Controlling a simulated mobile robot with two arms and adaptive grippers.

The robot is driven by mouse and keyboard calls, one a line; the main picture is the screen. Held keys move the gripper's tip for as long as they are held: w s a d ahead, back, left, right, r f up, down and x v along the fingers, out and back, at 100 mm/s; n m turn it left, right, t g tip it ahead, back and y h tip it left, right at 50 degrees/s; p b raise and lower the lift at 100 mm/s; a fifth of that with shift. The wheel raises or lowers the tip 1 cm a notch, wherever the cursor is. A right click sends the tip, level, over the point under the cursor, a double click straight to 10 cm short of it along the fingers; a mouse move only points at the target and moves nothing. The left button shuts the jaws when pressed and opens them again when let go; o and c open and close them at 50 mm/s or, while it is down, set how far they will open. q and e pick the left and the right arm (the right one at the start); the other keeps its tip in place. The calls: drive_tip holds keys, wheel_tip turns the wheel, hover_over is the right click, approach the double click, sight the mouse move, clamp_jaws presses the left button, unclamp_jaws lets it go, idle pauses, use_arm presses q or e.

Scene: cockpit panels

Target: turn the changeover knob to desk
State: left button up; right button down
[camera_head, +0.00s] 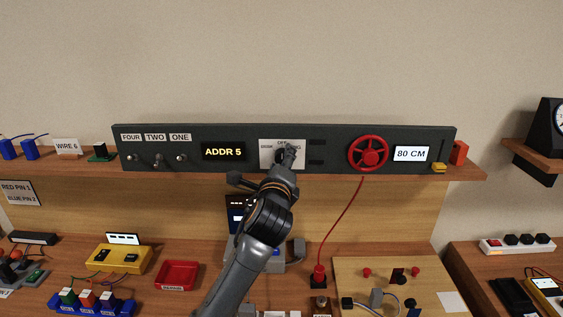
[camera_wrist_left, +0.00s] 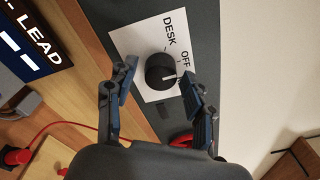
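The changeover knob (camera_wrist_left: 159,71) is a round black knob on a white plate (camera_wrist_left: 135,43) in the left wrist view. Its white pointer line aims right, toward one finger, on the side of OFF away from DESK. The DESK and OFF labels show; any further label is covered by that finger. My left gripper (camera_wrist_left: 160,77) is open, with its fingers on either side of the knob; I cannot tell whether they touch it. In the head view my left gripper (camera_head: 288,152) is in front of the plate (camera_head: 267,160) and hides the knob. My right gripper is not in view.
The dark panel (camera_head: 220,135) stands on a wooden shelf. Beside the plate are toggle switches, an ADDR 5 display (camera_head: 223,151) and a red handwheel (camera_head: 367,153). A red cable (camera_head: 345,215) hangs down right of my arm. Below is a crowded bench with a red tray (camera_head: 177,275).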

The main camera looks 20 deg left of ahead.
use_arm(q)
drive_tip(key=c, duration=0.9)
drive_tip(key=shift+o, duration=0.2)
drive_tip(key=shift+n, duration=0.3)
drive_tip(key=shift+d+f+n+t+y+b, duration=0.1)
drive_tip(key=shift+n+t+y+b, duration=0.15)
drive_tip(key=shift+n, duration=2.65)
drive_tip(key=shift+n+t+y+b, duration=0.15)
drive_tip(key=shift+n+b, duration=0.2)
drive_tip(key=shift+n, duration=2.55)
